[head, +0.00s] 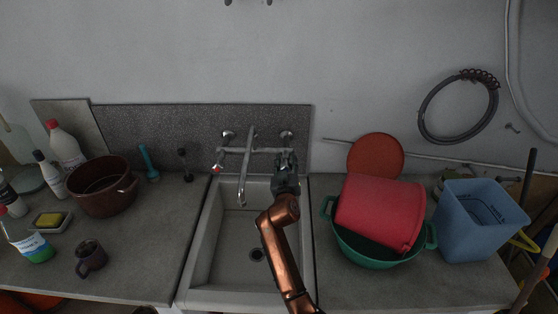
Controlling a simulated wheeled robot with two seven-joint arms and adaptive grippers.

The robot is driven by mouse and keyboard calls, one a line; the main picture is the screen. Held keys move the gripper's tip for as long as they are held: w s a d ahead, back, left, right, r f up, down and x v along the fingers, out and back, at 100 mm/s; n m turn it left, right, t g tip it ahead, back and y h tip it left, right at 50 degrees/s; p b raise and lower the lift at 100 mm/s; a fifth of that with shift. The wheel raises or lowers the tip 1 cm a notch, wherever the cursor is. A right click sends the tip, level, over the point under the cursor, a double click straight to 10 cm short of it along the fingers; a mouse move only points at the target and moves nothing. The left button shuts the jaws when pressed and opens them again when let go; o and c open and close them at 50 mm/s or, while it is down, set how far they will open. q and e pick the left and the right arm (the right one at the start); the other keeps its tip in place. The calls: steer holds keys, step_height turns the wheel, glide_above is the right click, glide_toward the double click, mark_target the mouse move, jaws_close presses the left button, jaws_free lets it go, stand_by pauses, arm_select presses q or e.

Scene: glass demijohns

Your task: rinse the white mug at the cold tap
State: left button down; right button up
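I see no white mug; the only mug in view is a dark brownish one (91,258) standing on the left counter. The wall tap (246,165) has a long metal spout hanging over the pale sink (225,255). A red mark shows at its left handle (217,168). The right end of the tap is partly hidden by my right gripper (287,160). That gripper is over the back of the sink, at or just in front of the tap's right side; I cannot tell whether it touches. Its fingers are too dark and small to read. My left gripper is out of view.
A dark red pot (103,190), bottles and a soap dish (52,220) stand on the left counter. On the right counter, a red bucket (380,215) lies in a green basin (370,255), beside a blue bin (480,225). The sink's front half looks empty.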

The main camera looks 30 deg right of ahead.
steer(key=c, duration=0.8)
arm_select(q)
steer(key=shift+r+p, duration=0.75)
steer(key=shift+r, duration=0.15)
arm_select(e)
steer(key=shift+o, duration=0.2)
steer(key=shift+r+n, duration=0.15)
steer(key=shift+n, duration=0.95)
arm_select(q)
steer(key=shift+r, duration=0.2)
arm_select(e)
steer(key=shift+n, duration=0.6)
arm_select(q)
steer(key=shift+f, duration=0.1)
arm_select(e)
steer(key=shift+f, duration=0.2)
steer(key=o, duration=1.3)
steer(key=shift+c, duration=0.2)
steer(key=v, duration=1.2)
